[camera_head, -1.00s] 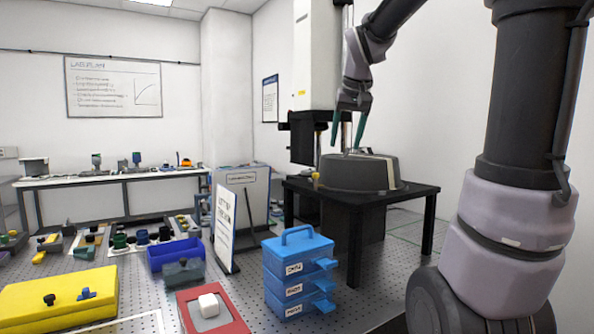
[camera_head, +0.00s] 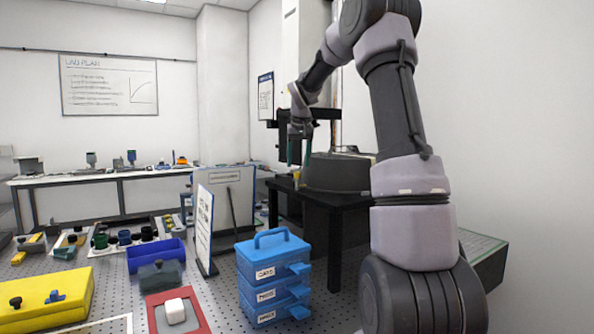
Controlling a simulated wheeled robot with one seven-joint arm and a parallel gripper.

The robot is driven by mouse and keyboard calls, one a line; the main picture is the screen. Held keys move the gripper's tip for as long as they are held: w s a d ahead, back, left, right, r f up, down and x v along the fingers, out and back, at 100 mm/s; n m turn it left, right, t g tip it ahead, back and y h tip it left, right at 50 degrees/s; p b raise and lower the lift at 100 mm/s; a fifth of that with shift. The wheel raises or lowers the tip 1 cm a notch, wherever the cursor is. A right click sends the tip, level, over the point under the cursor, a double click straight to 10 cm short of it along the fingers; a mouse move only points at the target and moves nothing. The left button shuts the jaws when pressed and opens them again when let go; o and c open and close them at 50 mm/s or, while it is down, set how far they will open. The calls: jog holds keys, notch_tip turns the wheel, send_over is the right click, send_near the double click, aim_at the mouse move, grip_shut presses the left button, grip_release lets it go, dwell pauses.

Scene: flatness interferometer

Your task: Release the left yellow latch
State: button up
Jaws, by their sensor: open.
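The left yellow latch (camera_head: 297,179) is a small yellow piece at the left side of the dark grey rounded housing (camera_head: 338,174) on the black table. My gripper (camera_head: 298,161) points down with its dark green fingers apart and empty. In this view its fingertips are just above the latch. I cannot tell whether they touch it or how far off they are in depth. My arm hides the right part of the housing.
The black table (camera_head: 338,199) carries the housing, with a tall white and black instrument column behind. In front stand a blue drawer box (camera_head: 272,275) and a white sign board (camera_head: 206,230). A yellow case (camera_head: 45,300) lies at the left.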

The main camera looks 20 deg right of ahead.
aim_at(298, 173)
jog(key=shift+x, duration=1.95)
grip_shut()
